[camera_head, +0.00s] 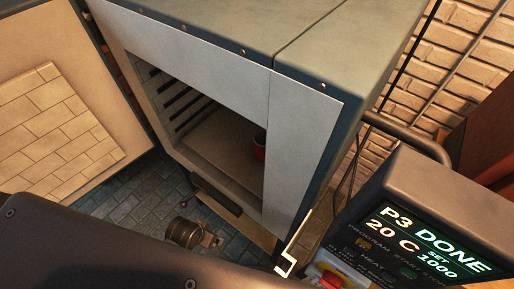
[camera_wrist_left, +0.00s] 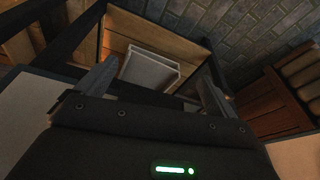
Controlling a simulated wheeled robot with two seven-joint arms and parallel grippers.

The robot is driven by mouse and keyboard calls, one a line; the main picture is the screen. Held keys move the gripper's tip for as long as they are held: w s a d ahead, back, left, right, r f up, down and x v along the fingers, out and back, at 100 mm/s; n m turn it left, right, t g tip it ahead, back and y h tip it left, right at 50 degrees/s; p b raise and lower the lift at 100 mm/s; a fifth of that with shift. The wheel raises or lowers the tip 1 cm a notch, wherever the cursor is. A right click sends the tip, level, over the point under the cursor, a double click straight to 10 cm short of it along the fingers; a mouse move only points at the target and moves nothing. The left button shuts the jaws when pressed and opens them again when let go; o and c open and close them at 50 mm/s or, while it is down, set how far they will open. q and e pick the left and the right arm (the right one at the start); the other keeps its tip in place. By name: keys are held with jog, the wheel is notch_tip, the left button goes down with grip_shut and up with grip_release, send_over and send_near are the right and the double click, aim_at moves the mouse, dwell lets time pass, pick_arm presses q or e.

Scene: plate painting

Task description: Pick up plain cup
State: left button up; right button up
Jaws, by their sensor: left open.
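A red cup (camera_head: 259,147) stands inside the open kiln (camera_head: 200,35), at the right of the opening in the head view. Its right side is hidden by the kiln's front, and I cannot tell whether it is plain. My left gripper (camera_wrist_left: 158,75) is open in the left wrist view, its two fingers spread wide with nothing held. No cup shows in that view. My dark left arm fills the bottom left of the head view, where its fingers are not seen. My right gripper is in neither view.
The kiln door (camera_head: 60,120) stands open at the left. A control box (camera_head: 420,200) reading "P3 DONE" and "20 C" is at the lower right. In the left wrist view, pale slabs (camera_wrist_left: 148,72) sit in a wooden crate (camera_wrist_left: 190,45) on brick paving.

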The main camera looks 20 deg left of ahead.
pick_arm(q)
notch_tip(320, 180, up, 7)
jog(key=w, duration=0.2)
jog(key=m+t+h, duration=0.1)
jog(key=t+h, duration=0.3)
jog(key=t, duration=0.6)
send_near(258, 147)
jog(key=w+d, duration=0.1)
jog(key=w, duration=0.2)
jog(key=x, duration=0.6)
jog(key=shift+s+f, duration=0.15)
jog(key=shift+f, duration=0.3)
jog(key=shift+w+d+p, duration=0.1)
jog(key=shift+w+p, duration=0.1)
jog(key=shift+p, duration=0.15)
jog(key=shift+y, duration=0.3)
jog(key=p+x, duration=0.1)
jog(key=x, duration=0.3)
jog(key=shift+w+d+f, duration=0.1)
jog(key=shift+w+f, duration=0.15)
jog(key=shift+f, duration=0.05)
jog(key=c, duration=1)
jog(key=shift+c, duration=1.1)
jog(key=shift+r, duration=0.15)
